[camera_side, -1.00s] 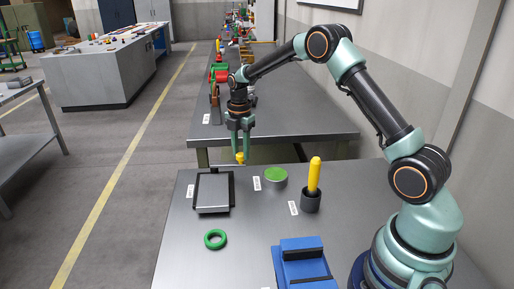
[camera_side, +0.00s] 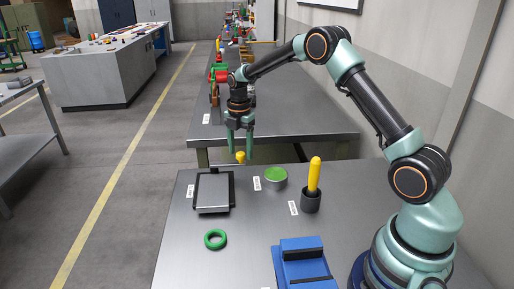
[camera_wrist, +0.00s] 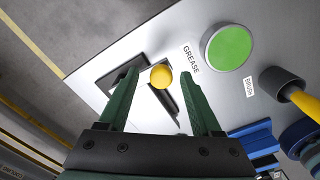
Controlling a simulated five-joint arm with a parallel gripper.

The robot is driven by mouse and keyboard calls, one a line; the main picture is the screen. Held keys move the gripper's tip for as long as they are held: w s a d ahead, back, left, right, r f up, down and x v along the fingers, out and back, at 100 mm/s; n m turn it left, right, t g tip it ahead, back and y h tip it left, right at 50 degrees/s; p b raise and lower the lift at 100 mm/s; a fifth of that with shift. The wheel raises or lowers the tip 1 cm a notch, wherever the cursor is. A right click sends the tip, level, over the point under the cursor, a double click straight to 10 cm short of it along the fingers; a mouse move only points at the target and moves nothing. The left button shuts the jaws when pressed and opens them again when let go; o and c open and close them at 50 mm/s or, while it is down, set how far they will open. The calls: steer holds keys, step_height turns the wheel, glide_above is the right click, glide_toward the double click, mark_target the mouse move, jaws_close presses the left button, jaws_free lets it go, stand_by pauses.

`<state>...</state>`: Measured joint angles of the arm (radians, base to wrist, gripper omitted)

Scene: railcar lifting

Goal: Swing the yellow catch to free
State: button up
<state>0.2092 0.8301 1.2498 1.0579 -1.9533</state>
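The yellow catch (camera_side: 240,157) shows as a small round knob near the near table's far edge, just right of the dark-framed tray (camera_side: 197,209). In the wrist view the yellow knob (camera_wrist: 161,76) appears between the fingertips, beside a dark bar; its depth relative to the fingers is hard to judge. My gripper (camera_side: 240,153) points down with its fingers spread and nothing clamped. The wrist view shows a clear gap on both sides of the knob between the green fingers. How the knob is mounted is hidden.
To the right stand a green-topped tin (camera_side: 276,176) by a grease label and a yellow-handled brush in a dark cup (camera_side: 310,202). A green ring (camera_side: 215,239) and a blue block (camera_side: 302,262) lie nearer. The front left of the table is clear.

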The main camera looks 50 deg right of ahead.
step_height(320, 180, up, 12)
stand_by(0.6)
steer(key=s+a+r+m+t, duration=0.3)
steer(key=s+a+r+m, duration=0.3)
steer(key=s+r+m, duration=0.3)
steer(key=s+a+f+m+t, duration=0.1)
steer(key=s+a+f+m, duration=0.1)
steer(key=s+m, duration=0.3)
steer(key=s+a+f+m+t, duration=0.1)
steer(key=s+a+f+m, duration=0.1)
steer(key=s+m, duration=0.4)
steer(key=s+a, duration=0.1)
steer(key=s, duration=0.1)
steer(key=shift+s+t, duration=0.3)
